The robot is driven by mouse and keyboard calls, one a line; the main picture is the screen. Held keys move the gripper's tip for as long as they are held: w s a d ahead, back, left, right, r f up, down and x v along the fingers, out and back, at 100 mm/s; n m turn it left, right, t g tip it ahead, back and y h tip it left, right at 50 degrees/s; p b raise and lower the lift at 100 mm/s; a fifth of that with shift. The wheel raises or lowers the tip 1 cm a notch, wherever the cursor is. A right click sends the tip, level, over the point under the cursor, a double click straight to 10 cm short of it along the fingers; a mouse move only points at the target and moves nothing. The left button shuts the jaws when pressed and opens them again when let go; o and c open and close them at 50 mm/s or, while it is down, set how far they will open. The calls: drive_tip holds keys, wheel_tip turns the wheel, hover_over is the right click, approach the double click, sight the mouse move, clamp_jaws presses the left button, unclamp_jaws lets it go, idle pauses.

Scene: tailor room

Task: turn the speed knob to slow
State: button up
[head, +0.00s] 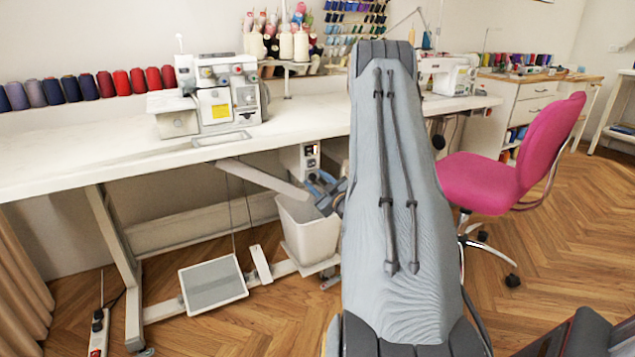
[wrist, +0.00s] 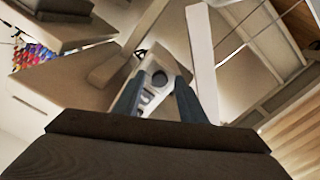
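The speed knob (wrist: 159,79) shows in the wrist view as a dark round knob on a pale control box (wrist: 146,76). Light markings sit below it on the panel. The box also shows in the head view, hanging under the sewing table (head: 300,157); the knob is too small to make out there. My gripper (wrist: 160,82) is open, its two dark fingers on either side of the knob in the picture. I cannot tell whether they touch it. In the head view my gripper (head: 323,190) is just below the box, partly hidden by my arm.
The white table (head: 80,160) with a white sewing machine (head: 215,100) is above. A pale bin (head: 308,232) hangs below the box, beside a slanted pale bar (head: 262,180). A pedal (head: 212,284) is near the floor. A pink chair (head: 510,165) stands right.

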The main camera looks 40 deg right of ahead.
drive_tip(key=p+v, duration=0.1)
drive_tip(key=v, duration=0.7)
drive_tip(key=shift+w, duration=0.1)
idle(0.4)
